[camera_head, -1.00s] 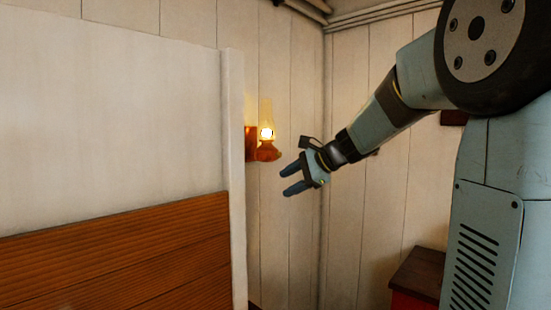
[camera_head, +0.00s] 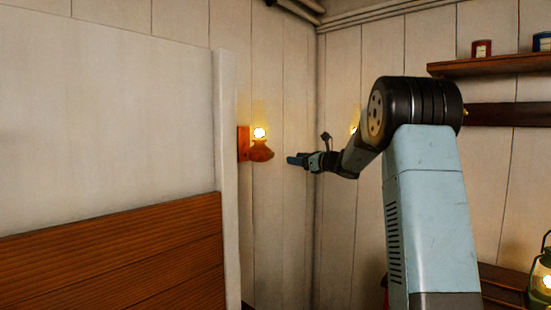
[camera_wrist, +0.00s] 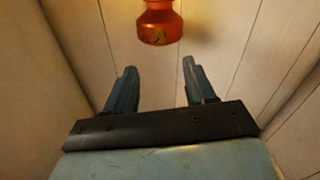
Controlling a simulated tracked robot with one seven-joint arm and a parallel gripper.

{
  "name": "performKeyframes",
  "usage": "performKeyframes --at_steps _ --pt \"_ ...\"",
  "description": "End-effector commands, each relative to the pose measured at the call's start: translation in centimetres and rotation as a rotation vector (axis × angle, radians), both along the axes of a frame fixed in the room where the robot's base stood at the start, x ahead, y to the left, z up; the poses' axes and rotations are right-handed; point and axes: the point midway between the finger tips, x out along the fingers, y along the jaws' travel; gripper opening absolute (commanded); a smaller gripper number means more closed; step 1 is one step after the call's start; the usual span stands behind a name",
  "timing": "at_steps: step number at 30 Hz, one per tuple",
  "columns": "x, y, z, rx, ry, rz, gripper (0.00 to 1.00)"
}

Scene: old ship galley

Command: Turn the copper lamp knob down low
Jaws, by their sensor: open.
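The copper lamp (camera_head: 260,152) is fixed to the plank wall just past the edge of the white partition, and its flame is lit. In the wrist view the orange-red lamp body (camera_wrist: 159,27) shows at the top, ahead of and between my fingers.
A white partition (camera_head: 110,120) with wooden boards (camera_head: 120,260) below stands at left. A green lantern (camera_head: 541,275) glows at lower right.

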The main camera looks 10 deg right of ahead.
Motion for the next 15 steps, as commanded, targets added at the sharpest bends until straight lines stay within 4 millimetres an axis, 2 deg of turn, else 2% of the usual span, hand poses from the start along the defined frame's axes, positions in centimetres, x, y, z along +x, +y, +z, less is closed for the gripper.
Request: performKeyframes --at_steps 15 --pt "7.1 5.2 0.0 -0.003 -0.002 0.001 0.55"
